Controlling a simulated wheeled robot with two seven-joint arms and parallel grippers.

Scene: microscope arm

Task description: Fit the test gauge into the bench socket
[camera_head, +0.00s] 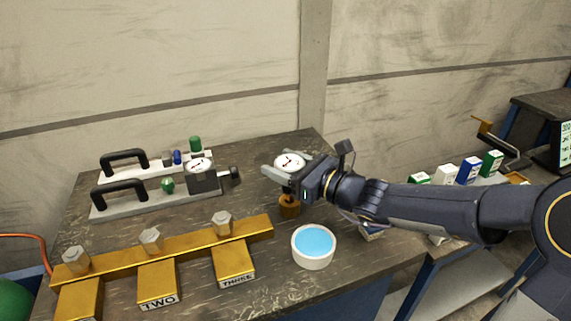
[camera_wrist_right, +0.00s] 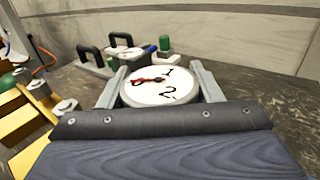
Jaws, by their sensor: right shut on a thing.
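The test gauge (camera_head: 289,163) has a round white dial with a red needle. My right gripper (camera_head: 279,170) is shut on it, one finger on each side. In the right wrist view the gauge (camera_wrist_right: 153,87) faces the camera between the fingers (camera_wrist_right: 160,84), with the digits 1 and 2 readable. A brown-orange round piece (camera_head: 289,207) shows just below the gauge; I cannot tell whether it is the bench socket or whether the two touch. My left gripper is not in view.
A grey fixture (camera_head: 130,205) with black handles and another dial (camera_head: 199,171) stands at the back left. A brass rail (camera_head: 180,245) with hex bolts and numbered blocks lies in front. A white bowl of blue liquid (camera_head: 313,262) stands near the front edge. Small boxes (camera_head: 468,170) are at right.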

